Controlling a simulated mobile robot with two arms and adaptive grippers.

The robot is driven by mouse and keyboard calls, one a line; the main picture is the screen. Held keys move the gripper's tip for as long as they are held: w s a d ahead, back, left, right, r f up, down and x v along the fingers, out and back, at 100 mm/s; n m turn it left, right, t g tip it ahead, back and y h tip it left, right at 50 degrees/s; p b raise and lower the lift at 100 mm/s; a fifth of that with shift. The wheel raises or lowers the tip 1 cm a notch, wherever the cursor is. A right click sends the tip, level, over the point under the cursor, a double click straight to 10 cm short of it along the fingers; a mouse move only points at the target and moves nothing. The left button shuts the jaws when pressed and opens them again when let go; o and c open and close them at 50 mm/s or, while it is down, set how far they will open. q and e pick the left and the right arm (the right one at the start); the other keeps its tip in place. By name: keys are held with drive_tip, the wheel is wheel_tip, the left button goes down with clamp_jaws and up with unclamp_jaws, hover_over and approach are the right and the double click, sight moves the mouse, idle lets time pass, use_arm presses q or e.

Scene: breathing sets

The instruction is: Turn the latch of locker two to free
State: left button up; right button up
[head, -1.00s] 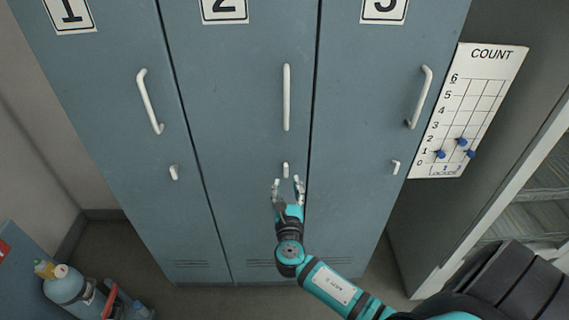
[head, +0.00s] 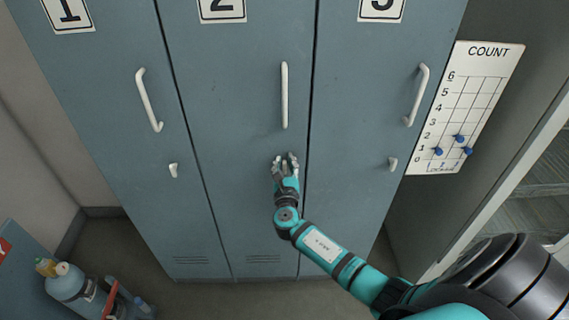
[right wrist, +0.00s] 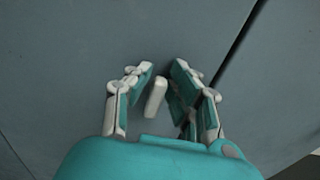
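Locker two (head: 235,110) is the blue-grey middle door, with a long white handle (head: 284,95) and a number plate (head: 222,9) cut off at the top. My right gripper (head: 286,158) is at the door below that handle and hides the latch in the head view. In the right wrist view, the latch (right wrist: 155,97) is a small white bar between the spread fingers of my right gripper (right wrist: 163,82). The fingers are apart, with no clear contact. My left gripper is out of view.
Locker one (head: 105,110) and locker three (head: 375,110) flank it, each with a handle and small latch. A count board (head: 465,105) with blue markers hangs at the right. A blue cylinder (head: 70,285) stands at the lower left. A glass-fronted cabinet (head: 545,185) is at the right.

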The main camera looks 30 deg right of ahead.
clamp_jaws()
drive_tip(key=m+b, duration=0.2)
drive_tip(key=m, duration=0.1)
drive_tip(key=m+b, duration=0.1)
drive_tip(key=b, duration=0.1)
drive_tip(key=shift+s+d+f, duration=0.2)
drive_tip(key=shift+d+f, duration=0.05)
drive_tip(key=shift+f, duration=0.05)
drive_tip(key=shift+s+d+f+m+b, duration=0.1)
drive_tip(key=shift+d+f+m+b, duration=0.1)
drive_tip(key=shift+m+b, duration=1.75)
drive_tip(key=shift+s+d+f+m+b, duration=0.2)
drive_tip(key=shift+m+b, duration=1.05)
drive_tip(key=shift+m, duration=1.35)
drive_tip(key=shift+d+f+m+b, duration=0.1)
drive_tip(key=shift+f+m+b, duration=0.15)
drive_tip(key=shift+m+b, duration=1.7)
drive_tip(key=shift+m, duration=0.6)
